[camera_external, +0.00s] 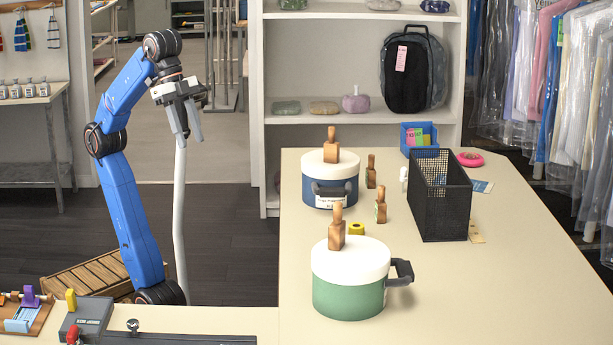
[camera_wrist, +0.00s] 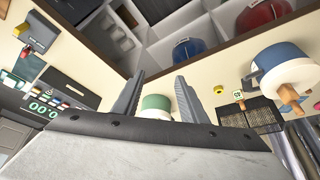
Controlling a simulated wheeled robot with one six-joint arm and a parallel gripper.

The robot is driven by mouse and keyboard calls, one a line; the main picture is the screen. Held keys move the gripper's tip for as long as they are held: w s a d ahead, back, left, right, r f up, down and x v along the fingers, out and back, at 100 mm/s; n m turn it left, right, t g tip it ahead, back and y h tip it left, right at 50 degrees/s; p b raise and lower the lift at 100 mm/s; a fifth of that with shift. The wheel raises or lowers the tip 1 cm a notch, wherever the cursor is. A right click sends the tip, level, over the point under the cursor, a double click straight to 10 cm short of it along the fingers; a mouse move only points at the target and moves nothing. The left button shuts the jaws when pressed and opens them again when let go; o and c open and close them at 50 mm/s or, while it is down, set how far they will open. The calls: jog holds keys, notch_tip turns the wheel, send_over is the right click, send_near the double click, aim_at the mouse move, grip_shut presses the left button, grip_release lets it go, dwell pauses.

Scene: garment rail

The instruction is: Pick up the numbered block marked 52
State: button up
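I cannot read the number 52 on any block. A small wooden block with a knob (camera_external: 380,207) stands upright on the table and carries a green label. It probably also shows in the wrist view as a block with a green-and-white label (camera_wrist: 239,96), its marking too small to read. A similar wooden block (camera_external: 371,172) stands behind it, its face unreadable. My gripper (camera_external: 190,138) is raised to the left of the table, well away from the blocks. Its two fingers also show apart in the wrist view (camera_wrist: 158,95), with nothing held between them.
A green pot (camera_external: 348,295) and a blue pot (camera_external: 330,190) with white lids and wooden knobs flank the blocks. A yellow piece (camera_external: 356,228) lies between them. A black mesh basket (camera_external: 440,205) stands to the right. The table's right front (camera_external: 500,300) is clear.

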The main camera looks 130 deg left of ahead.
jog(key=w+a+r+n+g+y, duration=0.15)
jog(key=w+a+r+n, duration=0.3)
jog(key=w+a, duration=0.65)
jog(key=n+g+y, duration=0.3)
jog(key=n+g, duration=0.1)
jog(key=n, duration=1)
send_over(371, 169)
jog(key=d, duration=0.2)
notch_tip(371, 169, down, 21)
jog(key=shift+x, duration=3.05)
jog(key=shift+a, duration=0.15)
jog(key=shift+c, duration=0.6)
grip_shut()
